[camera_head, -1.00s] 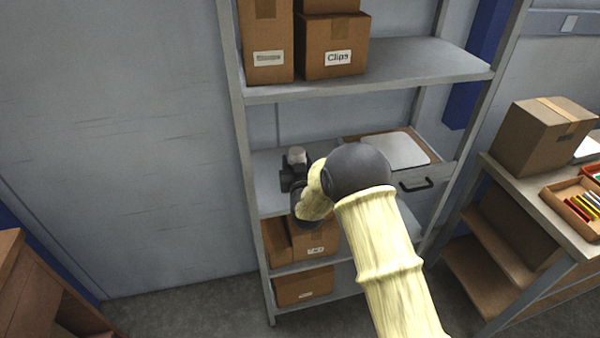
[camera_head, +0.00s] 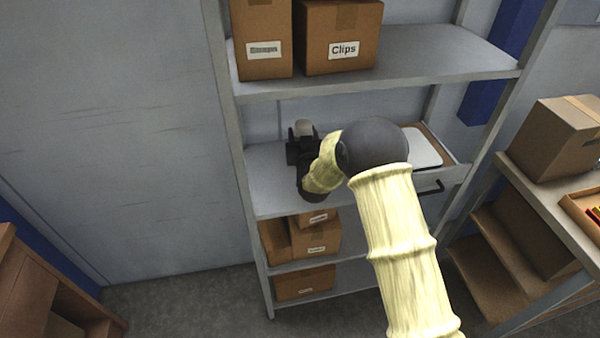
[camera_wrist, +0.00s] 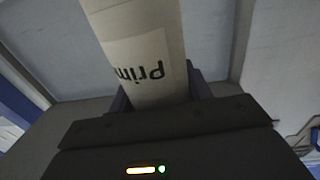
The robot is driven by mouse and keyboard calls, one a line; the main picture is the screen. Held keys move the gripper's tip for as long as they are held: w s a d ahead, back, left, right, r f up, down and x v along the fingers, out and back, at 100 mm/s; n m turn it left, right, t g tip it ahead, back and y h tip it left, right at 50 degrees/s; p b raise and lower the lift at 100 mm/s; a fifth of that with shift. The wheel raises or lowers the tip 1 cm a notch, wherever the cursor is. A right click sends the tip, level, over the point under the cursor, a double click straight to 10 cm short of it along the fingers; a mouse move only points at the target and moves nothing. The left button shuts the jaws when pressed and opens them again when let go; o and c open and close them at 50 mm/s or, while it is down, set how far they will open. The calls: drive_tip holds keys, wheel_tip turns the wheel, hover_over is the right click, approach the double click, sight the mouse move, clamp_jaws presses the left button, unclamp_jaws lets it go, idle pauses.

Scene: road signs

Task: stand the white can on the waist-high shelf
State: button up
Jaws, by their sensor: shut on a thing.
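The white can (camera_wrist: 140,50) fills the upper middle of the wrist view, with a label on which "Prim" shows upside down. My gripper (camera_head: 303,143) is shut on it. In the head view, only the pale top of the can (camera_head: 303,127) shows above my dark gripper; its lower part is hidden. My gripper holds it over the left part of the waist-high shelf (camera_head: 262,180). I cannot tell whether the can's base touches that shelf.
The upper shelf (camera_head: 420,68), with two cardboard boxes (camera_head: 338,40), is above my gripper. A drawer-like tray (camera_head: 440,185) with a pale flat lid is at the shelf's right. Brown boxes (camera_head: 312,238) stand below. The shelf's left front corner is bare.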

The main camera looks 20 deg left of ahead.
drive_tip(key=shift+f+p, duration=1.2)
drive_tip(key=shift+f, duration=1.65)
drive_tip(key=shift+f+p, duration=0.85)
drive_tip(key=shift+f, duration=1.25)
drive_tip(key=o, duration=1.2)
drive_tip(key=shift+f, duration=0.1)
drive_tip(key=shift+o, duration=0.4)
